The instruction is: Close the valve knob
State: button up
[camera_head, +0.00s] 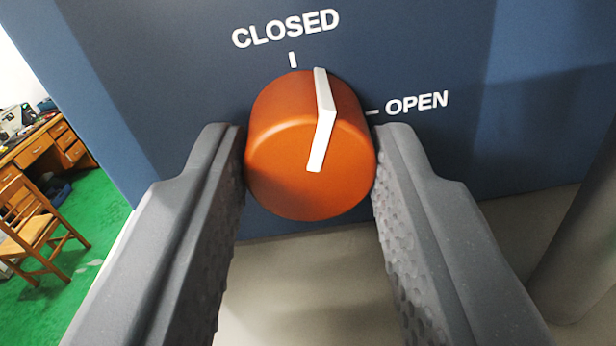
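The orange valve knob (275,165) sits on a blue panel (180,60) in the middle of the view. A white pointer bar (324,115) runs across its rim and face. The bar's top end points up, a little right of the white tick under the "CLOSED" label (286,30) and well left of the tick beside the "OPEN" label (417,103). My gripper (308,165) has one grey finger on each side of the knob. Both fingertips appear to touch its sides, so the gripper looks shut on it.
A grey cylindrical post (585,240) stands at the lower right. A pale surface (300,290) lies below the panel. At the far left, a wooden chair (35,230) and a desk (45,150) stand on a green floor, well away from the knob.

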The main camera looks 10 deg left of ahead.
jog(key=shift+n, duration=2.2)
jog(key=o, duration=1)
jog(key=shift+c, duration=0.2)
